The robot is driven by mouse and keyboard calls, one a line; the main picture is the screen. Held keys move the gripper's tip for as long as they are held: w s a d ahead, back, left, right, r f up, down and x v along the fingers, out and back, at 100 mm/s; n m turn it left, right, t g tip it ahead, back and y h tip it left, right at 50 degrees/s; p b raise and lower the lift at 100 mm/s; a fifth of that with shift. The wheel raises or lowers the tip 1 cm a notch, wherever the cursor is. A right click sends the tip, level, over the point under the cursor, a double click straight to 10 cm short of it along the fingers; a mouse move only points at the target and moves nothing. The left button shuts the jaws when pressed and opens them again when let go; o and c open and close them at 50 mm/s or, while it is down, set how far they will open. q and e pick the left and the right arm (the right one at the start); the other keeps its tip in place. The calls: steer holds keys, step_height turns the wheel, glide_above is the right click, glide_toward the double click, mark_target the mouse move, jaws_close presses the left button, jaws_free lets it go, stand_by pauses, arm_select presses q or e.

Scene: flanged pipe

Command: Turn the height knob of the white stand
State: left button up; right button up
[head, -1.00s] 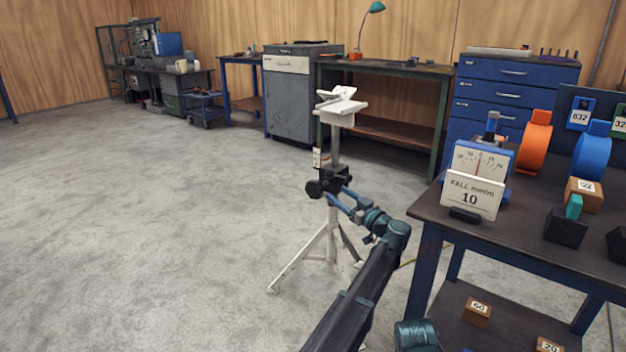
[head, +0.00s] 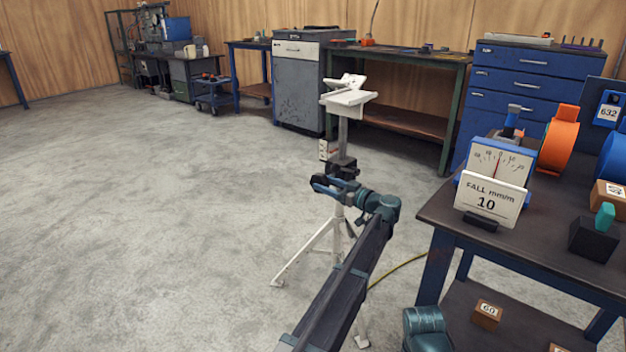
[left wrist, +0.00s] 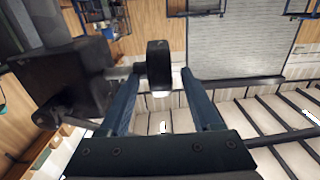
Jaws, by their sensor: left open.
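The white stand (head: 347,97) stands on the floor on splayed tripod legs, with a V-shaped top. A black clamp block (head: 343,168) sits on its post and looms dark at the left of the left wrist view (left wrist: 60,80). The height knob (left wrist: 158,66) is a black wheel on a short shaft from that block. My left gripper (head: 321,186) is open at clamp height in the head view. In the left wrist view its blue fingers (left wrist: 160,76) stand either side of the knob, with a gap at the right finger. Contact at the left finger is unclear. My right gripper is not seen.
A dark-topped blue table (head: 440,207) stands close on the right, with a gauge (head: 498,160) and a "FALL mm/m 10" card (head: 490,198). A yellow cable (head: 395,268) lies on the floor behind my arm. Open floor (head: 150,200) spreads to the left.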

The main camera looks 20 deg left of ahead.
mark_target(313, 178)
arm_select(q)
steer(key=shift+x, duration=2.95)
jaws_close()
